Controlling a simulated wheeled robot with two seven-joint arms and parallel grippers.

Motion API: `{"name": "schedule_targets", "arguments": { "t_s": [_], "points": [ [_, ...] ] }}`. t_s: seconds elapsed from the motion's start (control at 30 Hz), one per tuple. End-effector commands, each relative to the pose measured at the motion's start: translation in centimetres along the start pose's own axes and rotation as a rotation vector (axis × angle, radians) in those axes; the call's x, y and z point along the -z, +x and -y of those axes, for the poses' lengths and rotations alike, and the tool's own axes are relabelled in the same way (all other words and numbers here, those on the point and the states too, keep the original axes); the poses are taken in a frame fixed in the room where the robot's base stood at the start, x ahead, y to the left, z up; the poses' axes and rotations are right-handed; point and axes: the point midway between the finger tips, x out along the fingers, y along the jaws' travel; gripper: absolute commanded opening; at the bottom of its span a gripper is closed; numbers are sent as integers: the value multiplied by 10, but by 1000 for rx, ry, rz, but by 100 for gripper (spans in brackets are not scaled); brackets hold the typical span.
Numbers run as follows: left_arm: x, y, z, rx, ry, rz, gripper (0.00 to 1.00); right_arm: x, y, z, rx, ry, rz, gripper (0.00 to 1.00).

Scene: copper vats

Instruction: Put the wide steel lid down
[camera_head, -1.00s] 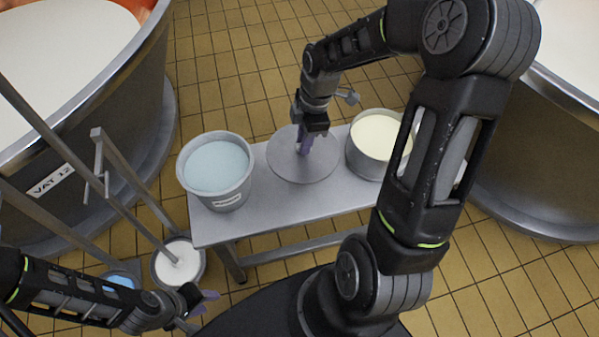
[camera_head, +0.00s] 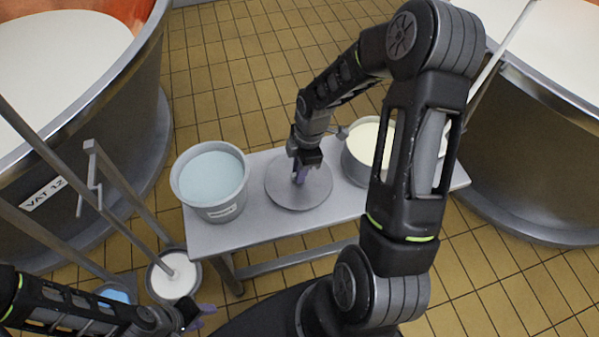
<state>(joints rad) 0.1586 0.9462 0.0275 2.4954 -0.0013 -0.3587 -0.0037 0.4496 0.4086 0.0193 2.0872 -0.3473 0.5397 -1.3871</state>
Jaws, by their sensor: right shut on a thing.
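The wide steel lid (camera_head: 283,194) is a flat grey disc, level, between two buckets over the middle of the steel bench (camera_head: 212,238). It looks to be on the bench top or very close above it; I cannot tell exactly which. My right gripper (camera_head: 300,174) points down and is shut on the lid's central handle, which it mostly hides. My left gripper (camera_head: 202,317) is low at the left, in front of the bench, with its purple fingers apart and empty.
A bucket of pale blue liquid (camera_head: 213,203) stands left of the lid. A pot of cream liquid (camera_head: 358,172) stands close on its right, partly behind my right arm. A white-filled bucket (camera_head: 174,285) is on the floor. Large vats (camera_head: 110,160) flank the bench.

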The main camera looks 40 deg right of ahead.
Motion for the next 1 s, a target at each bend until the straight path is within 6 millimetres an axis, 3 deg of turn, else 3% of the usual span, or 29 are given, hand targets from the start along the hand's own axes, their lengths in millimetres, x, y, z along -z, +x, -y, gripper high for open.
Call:
{"name": "schedule_targets", "arguments": {
  "t_s": [0.1, 0.47, 0.5, 0.73, 1.0],
  "points": [
    [0, 1, 0, 0, 0, 0, 36, -2, 10, 0, 0, 1, 0, 0],
    [0, 4, 2, 0, 0, 0, 36, -2, 14, 0, -1, 1, 0, 0],
    [0, 4, 1, 0, 0, 0, 36, -2, 14, 0, -1, 1, 0, 17],
    [0, 3, 1, 0, 0, 0, 36, -2, 13, 0, -1, 1, 0, 36],
    [0, 3, 1, 0, 0, 0, 36, -2, 12, 0, -1, 1, 0, 37]
  ]
}}
